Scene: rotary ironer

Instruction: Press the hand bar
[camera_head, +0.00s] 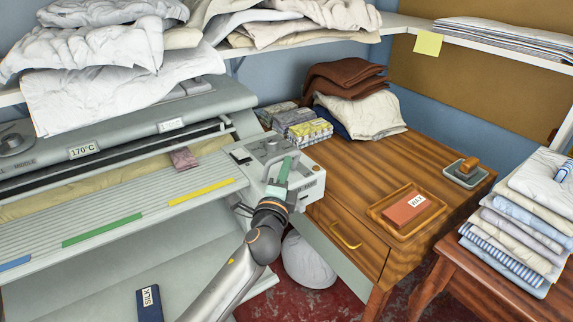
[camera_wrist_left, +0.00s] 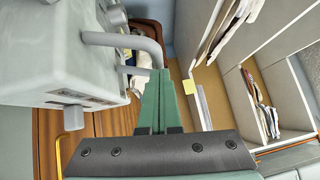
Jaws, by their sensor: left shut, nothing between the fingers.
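A grey bent hand bar (camera_wrist_left: 125,41) sticks out from the light grey end box (camera_wrist_left: 50,50) of the ironer in the left wrist view. In the head view the end box (camera_head: 307,188) stands at the ironer's right end, and my left gripper partly covers it. My left gripper (camera_head: 287,161) has green fingers, shut with nothing between them. In the wrist view its fingertips (camera_wrist_left: 159,73) are close by the bar's outer bend; I cannot tell whether they touch it. My right gripper is in neither view.
A wooden cabinet (camera_head: 370,170) right of the ironer bears folded cloth, small boxes, a tray with a red block (camera_head: 406,208) and a stamp (camera_head: 467,168). A linen shelf (camera_head: 400,22) hangs above. A stool with a laundry stack (camera_head: 515,225) stands at right.

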